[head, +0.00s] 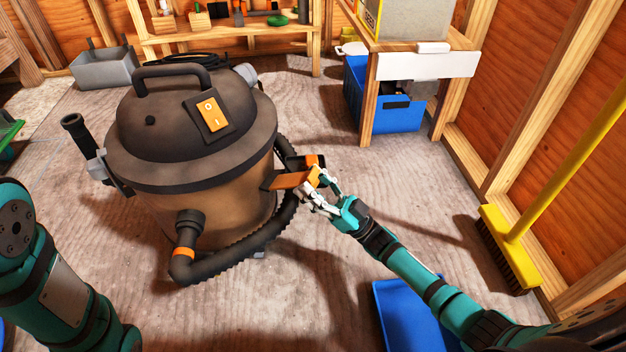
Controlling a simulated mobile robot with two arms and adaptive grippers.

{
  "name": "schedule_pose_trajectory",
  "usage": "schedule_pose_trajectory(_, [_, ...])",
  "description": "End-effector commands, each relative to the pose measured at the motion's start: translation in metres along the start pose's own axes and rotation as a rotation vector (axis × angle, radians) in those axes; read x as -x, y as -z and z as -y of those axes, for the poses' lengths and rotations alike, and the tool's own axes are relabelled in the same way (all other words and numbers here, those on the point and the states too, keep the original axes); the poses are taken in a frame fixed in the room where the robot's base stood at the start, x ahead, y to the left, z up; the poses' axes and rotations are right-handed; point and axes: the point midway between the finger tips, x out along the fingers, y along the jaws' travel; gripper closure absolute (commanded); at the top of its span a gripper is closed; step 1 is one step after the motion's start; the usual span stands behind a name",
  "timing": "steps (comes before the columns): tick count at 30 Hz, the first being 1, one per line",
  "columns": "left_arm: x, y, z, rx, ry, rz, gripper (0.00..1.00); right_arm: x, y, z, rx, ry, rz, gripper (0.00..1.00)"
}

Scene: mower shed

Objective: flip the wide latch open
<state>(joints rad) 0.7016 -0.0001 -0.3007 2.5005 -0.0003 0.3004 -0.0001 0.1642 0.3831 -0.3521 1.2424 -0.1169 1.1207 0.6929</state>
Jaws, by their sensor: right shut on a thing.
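A large shop vacuum with a dark domed lid and a brown drum (232,195) stands on the floor left of centre. An orange wide latch (290,181) sticks out from the right side of its drum, just under the lid rim. My right gripper (315,185) is shut on the outer end of the orange latch; its fingers partly cover that end.
A black hose (235,262) curls around the drum's front and right side. A blue tray (415,318) lies below my right arm. A yellow broom (510,250) leans at the right wall. A blue bin (385,105) sits under the workbench (368,110).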

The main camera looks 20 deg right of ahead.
Motion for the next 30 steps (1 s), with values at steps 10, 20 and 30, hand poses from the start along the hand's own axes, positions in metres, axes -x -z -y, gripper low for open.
schedule_pose_trajectory(10, [0.001,0.0003,-0.0003,0.0,0.0,0.0,0.6,0.0055,-0.0092,0.0017,-0.003,-0.004,0.026,1.0])
schedule_pose_trajectory(20, [0.001,-0.0006,-0.0001,0.0,0.0,0.002,0.6,0.0032,-0.0057,0.0006,-0.002,-0.003,0.016,0.29])
schedule_pose_trajectory(30, [0.0015,-0.0014,0.0008,-0.001,0.002,0.006,0.6,0.0105,-0.0045,0.0,-0.002,-0.004,0.013,0.29])
